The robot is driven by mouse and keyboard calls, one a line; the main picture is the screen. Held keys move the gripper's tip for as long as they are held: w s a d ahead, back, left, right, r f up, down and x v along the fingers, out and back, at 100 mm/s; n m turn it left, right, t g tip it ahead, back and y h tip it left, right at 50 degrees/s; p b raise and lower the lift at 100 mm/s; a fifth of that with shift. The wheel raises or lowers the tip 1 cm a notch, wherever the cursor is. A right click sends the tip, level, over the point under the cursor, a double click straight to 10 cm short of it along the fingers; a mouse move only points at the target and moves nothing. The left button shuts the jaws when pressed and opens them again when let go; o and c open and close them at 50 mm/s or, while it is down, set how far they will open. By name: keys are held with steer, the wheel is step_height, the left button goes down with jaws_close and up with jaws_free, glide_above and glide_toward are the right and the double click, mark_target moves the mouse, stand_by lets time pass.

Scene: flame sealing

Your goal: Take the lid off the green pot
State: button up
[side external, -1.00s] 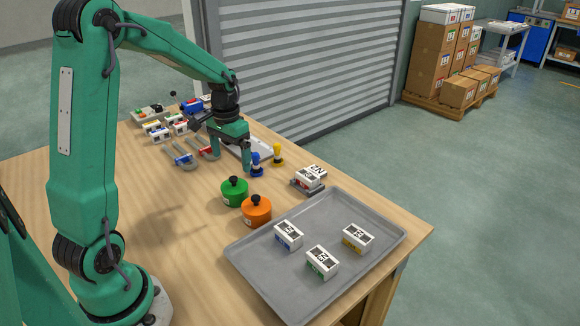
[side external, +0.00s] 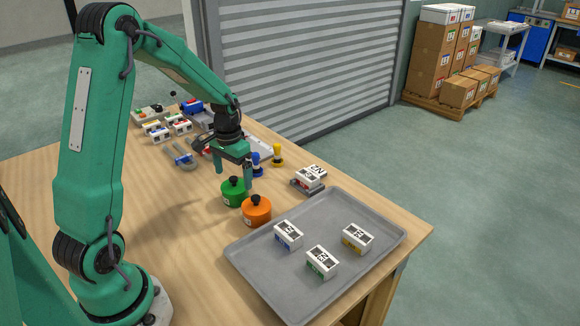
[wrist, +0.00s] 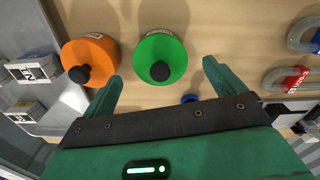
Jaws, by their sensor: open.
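The green pot (side external: 233,197) stands on the wooden table with its lid on, topped by a black knob (side external: 234,181). My gripper (side external: 233,180) is open and points down just above and behind the green pot in the side view, one finger to each side of the knob in the picture. In the wrist view the green pot (wrist: 160,48) and its black knob (wrist: 159,71) lie ahead of my open fingertips (wrist: 162,72), roughly between them. The gripper holds nothing. I cannot tell its exact height above the lid.
An orange pot (side external: 256,214) with a black knob stands close beside the green pot. A grey tray (side external: 285,280) with several white boxes is to the right. Blue (side external: 256,165) and yellow (side external: 277,155) handled stamps and a clamp (side external: 181,156) stand behind.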

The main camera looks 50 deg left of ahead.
steer(key=shift+f, duration=1.05)
steer(key=shift+c, duration=0.2)
steer(key=c, duration=1)
